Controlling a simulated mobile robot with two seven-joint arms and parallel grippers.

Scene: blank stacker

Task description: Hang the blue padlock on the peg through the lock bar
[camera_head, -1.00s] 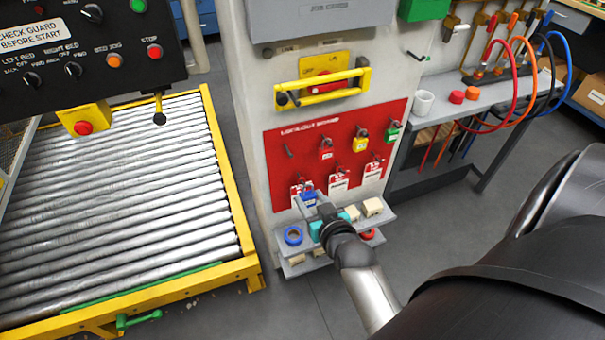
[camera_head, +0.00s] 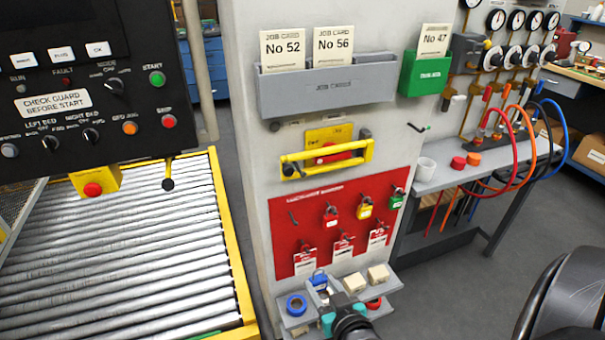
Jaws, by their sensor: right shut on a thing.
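The blue padlock (camera_head: 318,277) is at the tip of my right gripper (camera_head: 324,288), which is shut on it, just below the red lockout board. The gripper's fingers partly cover it, and its shackle is too small to make out. The yellow lock bar (camera_head: 327,160) lies across the front of the grey cabinet, above the board and well above the padlock. Dark fittings show near both bar ends; I cannot tell which is the peg. My left gripper is not in view.
The red lockout board (camera_head: 284,236) holds several red padlocks with tags, a yellow padlock (camera_head: 365,207) and a green padlock (camera_head: 396,199). A small shelf (camera_head: 384,287) below holds a blue tape roll (camera_head: 297,304) and pale blocks. A grey card holder (camera_head: 330,94) is above the bar.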

